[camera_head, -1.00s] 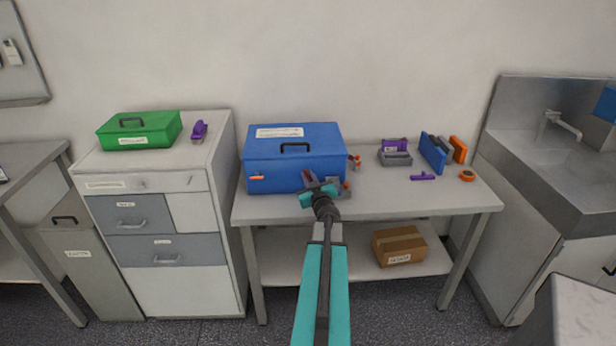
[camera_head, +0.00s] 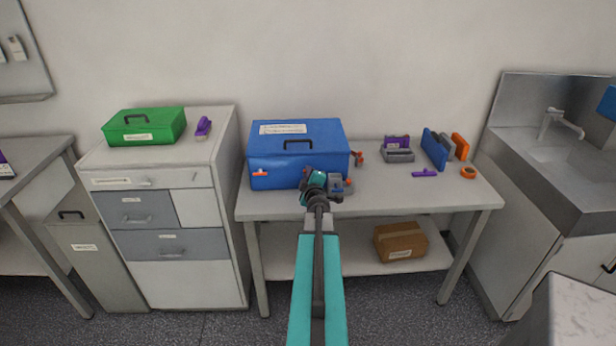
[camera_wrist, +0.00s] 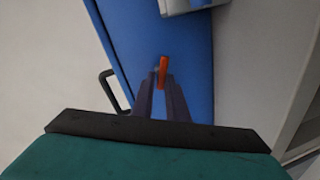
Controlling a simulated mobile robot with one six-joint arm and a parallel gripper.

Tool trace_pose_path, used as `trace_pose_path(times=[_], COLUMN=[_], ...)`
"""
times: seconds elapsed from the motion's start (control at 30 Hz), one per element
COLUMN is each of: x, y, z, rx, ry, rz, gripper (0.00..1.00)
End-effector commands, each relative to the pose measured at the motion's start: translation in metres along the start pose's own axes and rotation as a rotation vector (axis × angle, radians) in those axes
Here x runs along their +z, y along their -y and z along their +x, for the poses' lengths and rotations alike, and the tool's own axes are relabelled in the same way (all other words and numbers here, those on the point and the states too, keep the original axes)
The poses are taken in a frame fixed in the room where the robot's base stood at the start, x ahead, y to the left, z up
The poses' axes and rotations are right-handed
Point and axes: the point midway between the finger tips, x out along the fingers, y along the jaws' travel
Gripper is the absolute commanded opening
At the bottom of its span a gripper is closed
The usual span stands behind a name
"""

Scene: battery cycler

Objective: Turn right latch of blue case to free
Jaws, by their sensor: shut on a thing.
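The blue case (camera_head: 275,155) stands closed on the bench, with its black handle on the lid. Its left orange latch (camera_head: 260,173) lies roughly level on the front face. The right latch is hidden behind my gripper in the head view. In the wrist view this orange latch (camera_wrist: 163,64) stands out from the blue case front (camera_wrist: 188,75), long and narrow, roughly along the case's long edge. My gripper (camera_wrist: 161,82) has its two dark fingers closed around the latch's near end. In the head view my gripper (camera_head: 308,180) is at the right part of the case front.
Purple, blue and orange items (camera_head: 434,150) stand farther right on the bench (camera_head: 400,200). A green case (camera_head: 145,127) is on the left cabinet. A cardboard box (camera_head: 400,241) is on the lower shelf.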

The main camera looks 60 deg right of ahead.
Motion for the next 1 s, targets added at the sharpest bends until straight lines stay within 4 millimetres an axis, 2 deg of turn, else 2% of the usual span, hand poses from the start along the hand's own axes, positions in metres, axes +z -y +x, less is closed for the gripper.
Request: trace_pose_path(times=[0.03,0.4,0.7,1.0], x=[-0.0052,-0.0043,-0.003,-0.0018], y=[-0.0031,-0.0004,-0.0007,-0.0015], z=[0.0048,0.0057,0.0057,0.0057], rx=[0.006,0.007,0.007,0.007], ry=[-0.004,0.053,0.073,0.078], rz=[-0.044,-0.31,-0.394,-0.406], gripper=[0.0,0.0,0.0,0.0])
